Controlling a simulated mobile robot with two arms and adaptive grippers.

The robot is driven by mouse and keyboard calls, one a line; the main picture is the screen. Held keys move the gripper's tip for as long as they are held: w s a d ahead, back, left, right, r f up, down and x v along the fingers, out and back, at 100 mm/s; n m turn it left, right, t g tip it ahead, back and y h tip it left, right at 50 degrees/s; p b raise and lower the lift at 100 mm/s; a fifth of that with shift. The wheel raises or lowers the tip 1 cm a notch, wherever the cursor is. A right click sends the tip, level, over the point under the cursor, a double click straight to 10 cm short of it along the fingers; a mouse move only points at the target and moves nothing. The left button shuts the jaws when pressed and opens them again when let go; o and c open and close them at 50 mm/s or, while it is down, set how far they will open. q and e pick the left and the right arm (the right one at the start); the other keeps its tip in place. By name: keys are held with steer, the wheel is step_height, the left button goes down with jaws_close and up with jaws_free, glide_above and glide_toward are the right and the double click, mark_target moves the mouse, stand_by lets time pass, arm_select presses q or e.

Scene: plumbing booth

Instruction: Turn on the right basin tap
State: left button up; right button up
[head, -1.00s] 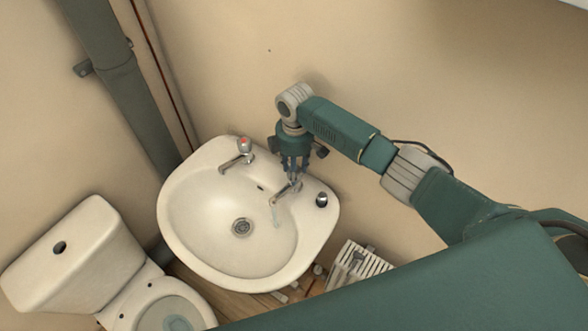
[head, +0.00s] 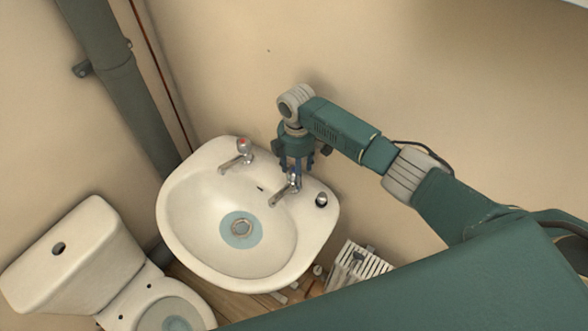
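The right basin tap (head: 283,192) is a chrome tap on the back rim of the white basin (head: 185,240), with its spout over the bowl. My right gripper (head: 292,174) points down over this tap's head, with its fingers at the handle. The handle is mostly hidden, and I cannot tell whether the fingers grip it. A pale blue disc of water (head: 228,226) lies around the drain. No stream shows clearly under the spout. The left basin tap (head: 240,155) has a red-marked top and stands apart from the gripper. My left gripper is not in view.
A small dark-topped round fitting (head: 321,200) sits on the basin's right rim. A white toilet (head: 75,255) stands at the left. A grey pipe (head: 120,90) runs down the corner. A white slatted rack (head: 362,265) is low at the right. The wall is close behind my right gripper.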

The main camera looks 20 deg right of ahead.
steer(key=shift+r, duration=0.1)
steer(key=shift+w+a+r, duration=0.15)
steer(key=shift+r, duration=0.15)
step_height(320, 180, up, 11)
steer(key=shift+r, duration=0.2)
stand_by(0.5)
